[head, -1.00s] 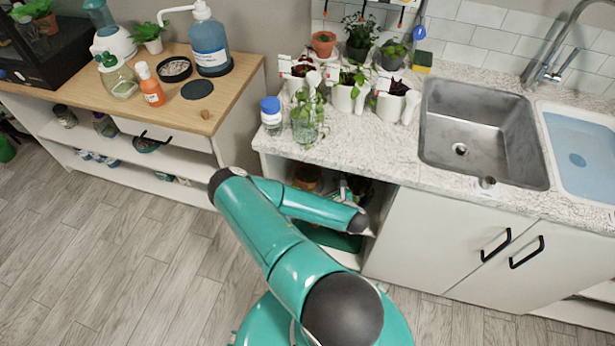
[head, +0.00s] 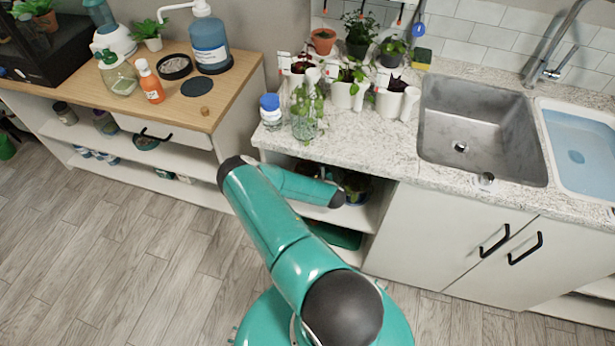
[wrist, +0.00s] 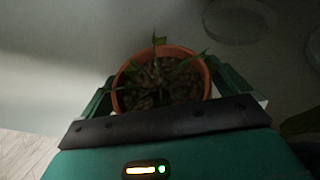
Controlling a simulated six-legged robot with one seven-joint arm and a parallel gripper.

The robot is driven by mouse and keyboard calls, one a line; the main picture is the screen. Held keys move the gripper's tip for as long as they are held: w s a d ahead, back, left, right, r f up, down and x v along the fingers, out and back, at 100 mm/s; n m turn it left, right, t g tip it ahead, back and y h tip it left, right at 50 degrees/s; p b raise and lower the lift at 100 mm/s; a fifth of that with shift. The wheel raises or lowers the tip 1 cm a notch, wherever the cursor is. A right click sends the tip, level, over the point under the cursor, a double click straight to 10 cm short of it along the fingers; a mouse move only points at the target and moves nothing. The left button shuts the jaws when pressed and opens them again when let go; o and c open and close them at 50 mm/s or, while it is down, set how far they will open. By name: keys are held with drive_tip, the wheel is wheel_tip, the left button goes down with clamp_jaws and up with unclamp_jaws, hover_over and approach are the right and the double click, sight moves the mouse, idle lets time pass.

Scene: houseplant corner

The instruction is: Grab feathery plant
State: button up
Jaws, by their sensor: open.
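A small plant with narrow, pointed dark green leaves (wrist: 158,72) stands in a round terracotta pot (wrist: 207,78) in the wrist view. Whether it is the feathery plant I cannot tell for sure. My gripper (wrist: 165,92) is open, with one green finger at each side of the pot. Contact with the pot cannot be made out in the dim light. In the head view my gripper is hidden behind my arm, at the open shelf under the counter.
The shelf opening is bounded by the stone counter (head: 375,150) above and a cabinet door (head: 430,235) at right. Potted plants and a glass jar (head: 304,125) stand on the counter. A round clear dish (wrist: 238,20) lies behind the pot.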

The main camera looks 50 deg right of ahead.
drive_tip(key=c, duration=0.9)
drive_tip(key=shift+c, duration=0.8)
drive_tip(key=shift+r, duration=0.15)
